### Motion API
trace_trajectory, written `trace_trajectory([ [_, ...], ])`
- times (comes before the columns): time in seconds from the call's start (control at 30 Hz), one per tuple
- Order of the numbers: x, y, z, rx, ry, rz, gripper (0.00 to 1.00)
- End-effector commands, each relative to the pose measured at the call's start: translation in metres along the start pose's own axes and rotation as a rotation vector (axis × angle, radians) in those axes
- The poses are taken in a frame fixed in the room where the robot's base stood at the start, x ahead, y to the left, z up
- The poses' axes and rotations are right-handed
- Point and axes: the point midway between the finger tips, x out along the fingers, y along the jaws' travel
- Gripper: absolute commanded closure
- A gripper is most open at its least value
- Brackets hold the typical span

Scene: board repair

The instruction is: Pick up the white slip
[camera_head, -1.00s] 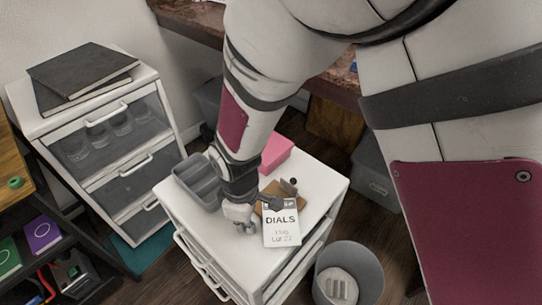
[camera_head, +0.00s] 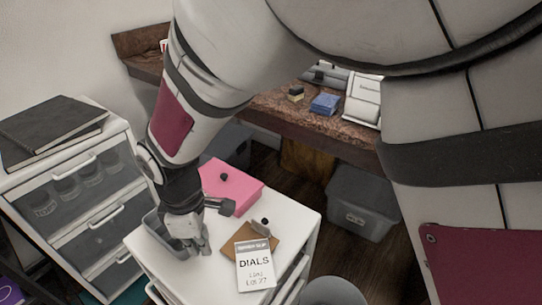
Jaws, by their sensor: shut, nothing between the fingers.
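The white slip (camera_head: 256,268), printed "DIALS" with handwriting below, lies at the front of the white drawer unit's top (camera_head: 215,268). Its upper end overlaps a small brown board (camera_head: 268,240) with a metal clip and a dark knob. My gripper (camera_head: 198,252) points down to the left of the slip, apart from it, over or beside a grey tray (camera_head: 153,224). Its fingers look closed and hold nothing. The gripper hides part of the tray; I cannot tell whether it touches it.
A pink box (camera_head: 236,184) with a small dark knob stands behind the gripper. A grey bin (camera_head: 335,292) is at the front right. A drawer unit with dark notebooks (camera_head: 50,128) is at left. A workbench (camera_head: 285,118) with small items runs behind.

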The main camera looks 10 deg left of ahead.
Motion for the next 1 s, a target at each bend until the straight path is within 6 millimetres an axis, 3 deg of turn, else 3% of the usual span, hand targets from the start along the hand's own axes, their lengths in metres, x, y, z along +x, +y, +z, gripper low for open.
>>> trace_trajectory([
  [0.17,0.015,0.0,-0.006,-0.027,-0.002,-0.002,1.0],
  [0.63,0.104,0.0,-0.005,-0.025,-0.002,-0.001,1.0],
  [0.8,0.1,0.002,0.021,-0.022,0.0,0.001,1.0],
  [1.0,0.099,0.002,0.033,-0.023,0.0,0.0,1.0],
])
